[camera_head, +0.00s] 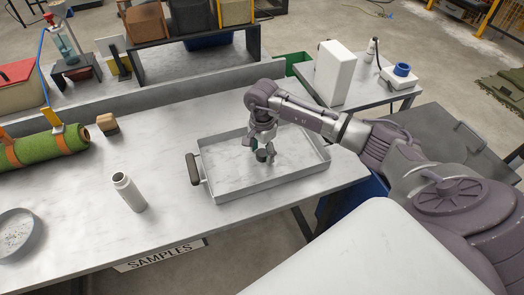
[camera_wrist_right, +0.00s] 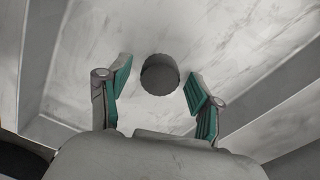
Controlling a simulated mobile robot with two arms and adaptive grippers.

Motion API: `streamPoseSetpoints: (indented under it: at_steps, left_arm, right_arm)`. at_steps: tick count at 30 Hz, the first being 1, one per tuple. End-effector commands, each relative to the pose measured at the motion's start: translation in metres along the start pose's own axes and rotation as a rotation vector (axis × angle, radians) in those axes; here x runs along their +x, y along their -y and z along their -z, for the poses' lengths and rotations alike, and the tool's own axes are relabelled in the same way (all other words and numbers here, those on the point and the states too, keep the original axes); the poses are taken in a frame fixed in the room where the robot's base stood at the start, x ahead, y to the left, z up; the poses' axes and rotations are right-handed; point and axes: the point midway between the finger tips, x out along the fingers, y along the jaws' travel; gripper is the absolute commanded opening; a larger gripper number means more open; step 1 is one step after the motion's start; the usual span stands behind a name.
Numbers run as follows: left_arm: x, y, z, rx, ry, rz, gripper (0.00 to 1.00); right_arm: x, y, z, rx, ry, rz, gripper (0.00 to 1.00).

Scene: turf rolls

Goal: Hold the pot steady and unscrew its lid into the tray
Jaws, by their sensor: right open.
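The pot (camera_head: 131,196) is a pale grey cylinder on the table, left of the tray, with no lid on its mouth. The tray (camera_head: 270,185) is a shallow metal one with a dark handle on its left. A dark round lid (camera_head: 261,156) is in the tray area just below my right gripper (camera_head: 263,152). In the right wrist view the lid (camera_wrist_right: 160,75) shows between and a little beyond the green-padded fingertips (camera_wrist_right: 158,82), with gaps on both sides. My right gripper is open. My left gripper is not in view.
A green turf roll (camera_head: 40,150) with orange straps and a wooden block (camera_head: 107,124) lie at the back left. A round dish (camera_head: 17,236) is at the front left. A raised shelf (camera_head: 190,53) with boxes stands behind. The table around the pot is clear.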

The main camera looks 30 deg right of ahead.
Motion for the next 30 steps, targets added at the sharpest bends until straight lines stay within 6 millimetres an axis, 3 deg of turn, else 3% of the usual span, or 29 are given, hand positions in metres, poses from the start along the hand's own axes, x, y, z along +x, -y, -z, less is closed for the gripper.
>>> streamPoseSetpoints:
  at_steps: [16,21,30]
  left_arm:
    - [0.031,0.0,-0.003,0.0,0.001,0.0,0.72]
    - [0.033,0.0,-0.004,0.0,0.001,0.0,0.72]
    - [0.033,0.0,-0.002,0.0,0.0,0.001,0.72]
  right_arm:
    - [-0.103,0.001,0.001,0.0,-0.001,0.005,0.64]
    - [-0.117,0.0,0.0,0.0,0.0,0.002,0.64]
    - [-0.12,0.0,0.0,0.0,0.0,0.0,0.64]
